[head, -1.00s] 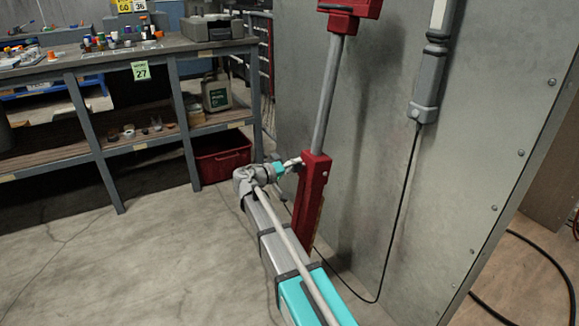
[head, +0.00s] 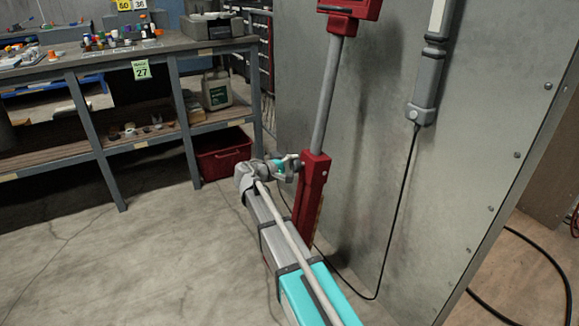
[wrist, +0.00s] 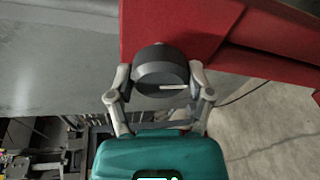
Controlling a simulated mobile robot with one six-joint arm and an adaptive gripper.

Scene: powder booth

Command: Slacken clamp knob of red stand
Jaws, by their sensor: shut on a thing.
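The red stand (head: 312,185) is upright against the grey booth panel, with a grey pole (head: 327,95) rising from its red lower post. In the wrist view the red post (wrist: 190,35) fills the upper part. The dark round clamp knob (wrist: 160,66) sticks out from it, with a white line on its face lying about level. My gripper (wrist: 160,82) is shut on the knob, with one grey finger on each side. In the head view my gripper (head: 292,164) is at the left side of the post, and the knob is hidden there by the fingers.
A workbench (head: 110,60) with jars and small parts stands at the left. A red bin (head: 222,155) is on the floor by it. A black cable (head: 396,215) hangs down the panel (head: 470,130). The floor at the lower left is clear.

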